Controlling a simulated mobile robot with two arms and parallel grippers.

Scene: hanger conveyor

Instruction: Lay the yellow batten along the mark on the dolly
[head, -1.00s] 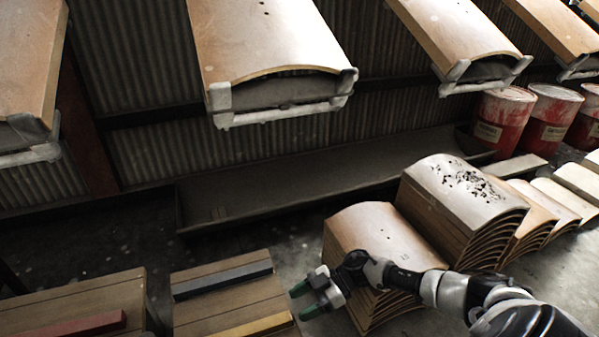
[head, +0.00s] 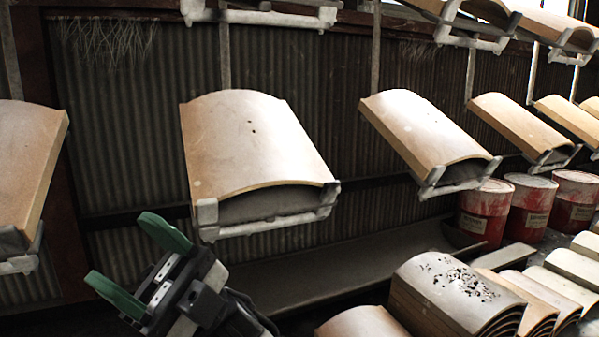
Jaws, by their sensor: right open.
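My right gripper (head: 119,248) is in the lower left of the head view, raised in front of the corrugated wall. Its two green fingers are spread wide, point up and to the left, and have nothing between them. The yellow batten, the dolly and its mark are not in view now. My left gripper is not in view.
Curved wooden panels hang in pale frames, one (head: 255,150) just above and right of my right gripper, another (head: 425,135) further right. A long dark trough (head: 340,262) runs along the wall. Stacked curved panels (head: 455,295) and red drums (head: 484,210) stand at the right.

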